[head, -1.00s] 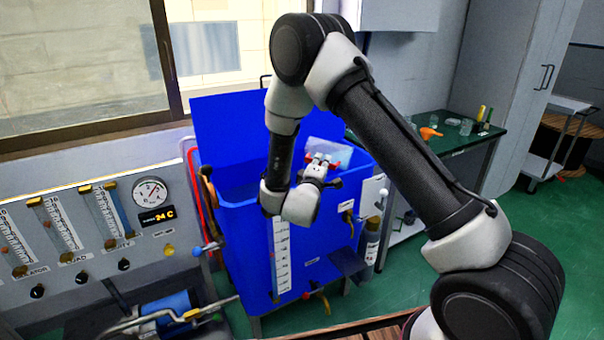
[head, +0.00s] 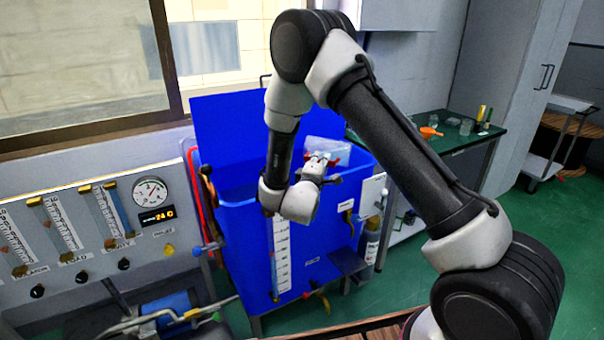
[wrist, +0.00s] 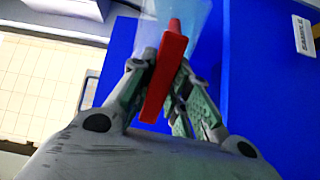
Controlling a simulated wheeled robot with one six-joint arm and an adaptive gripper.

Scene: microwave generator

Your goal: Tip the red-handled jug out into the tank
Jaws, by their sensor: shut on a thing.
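The jug (head: 327,147) is clear, with a red handle (wrist: 167,70). In the head view it is at the tank's (head: 313,236) upper right, behind my wrist and partly hidden by it. My gripper (head: 318,163) is shut on the red handle, which stands between the fingers in the wrist view. The tank is a large open blue box with its lid raised at the back. The jug is held up at about the height of the tank's rim. I cannot tell its exact tilt or whether anything is inside it.
A panel with flow tubes and a gauge (head: 150,191) stands left of the tank. Taps and a level scale (head: 281,255) are on the tank's front. A green bench (head: 452,140) with an orange funnel (head: 430,132) and small glassware is at the right.

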